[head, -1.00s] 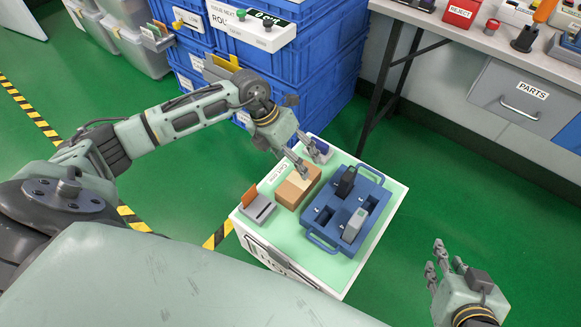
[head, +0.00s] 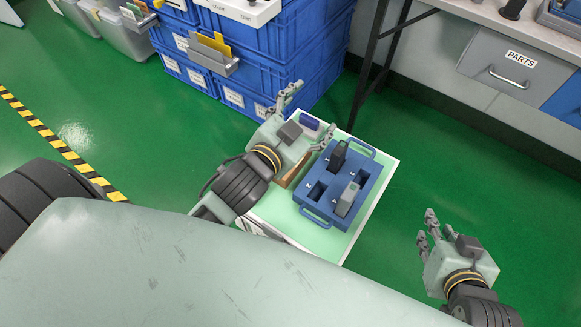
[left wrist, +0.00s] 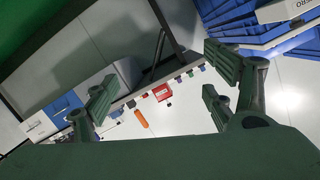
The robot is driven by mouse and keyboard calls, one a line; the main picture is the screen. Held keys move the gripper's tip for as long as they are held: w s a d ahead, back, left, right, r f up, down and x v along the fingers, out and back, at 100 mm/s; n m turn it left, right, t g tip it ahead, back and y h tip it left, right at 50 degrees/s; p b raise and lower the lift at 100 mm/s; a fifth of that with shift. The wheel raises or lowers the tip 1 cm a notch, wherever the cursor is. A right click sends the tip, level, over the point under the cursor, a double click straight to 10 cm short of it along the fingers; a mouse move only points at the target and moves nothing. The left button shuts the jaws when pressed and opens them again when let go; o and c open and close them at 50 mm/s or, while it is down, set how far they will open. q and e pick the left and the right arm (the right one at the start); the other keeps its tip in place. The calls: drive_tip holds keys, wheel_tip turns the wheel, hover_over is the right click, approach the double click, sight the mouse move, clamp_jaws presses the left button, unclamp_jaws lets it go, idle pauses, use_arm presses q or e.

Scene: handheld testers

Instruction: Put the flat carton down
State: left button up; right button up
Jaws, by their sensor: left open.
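The brown flat carton (head: 291,176) lies on the green top of the small cart (head: 285,218) in the head view. Only a thin strip of it shows, between my left gripper and the blue tray. My left gripper (head: 309,114) is open above the cart's left side, its fingers spread and pointing up and to the right. In the left wrist view my left gripper (left wrist: 165,95) has nothing between its fingers, and the carton does not show. Whether the gripper touches the carton is hidden. My right gripper (head: 427,238) is off to the cart's right, apart from everything; its opening is unclear.
A blue tray (head: 318,212) on the cart holds a black tester (head: 338,156) and a grey tester (head: 347,199). A small dark-blue item (head: 310,121) sits at the cart's far edge. Blue crates (head: 283,62) stand behind; a bench drawer (head: 514,73) is far right.

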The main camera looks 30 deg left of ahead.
use_arm(q)
drive_tip(key=s+f+n+g, duration=0.3)
drive_tip(key=s+f+g, duration=0.2)
drive_tip(key=s+f, duration=0.3)
drive_tip(key=shift+s+d+f+g, duration=0.15)
drive_tip(key=shift+s+f+g, duration=0.2)
drive_tip(key=shift+s, duration=0.5)
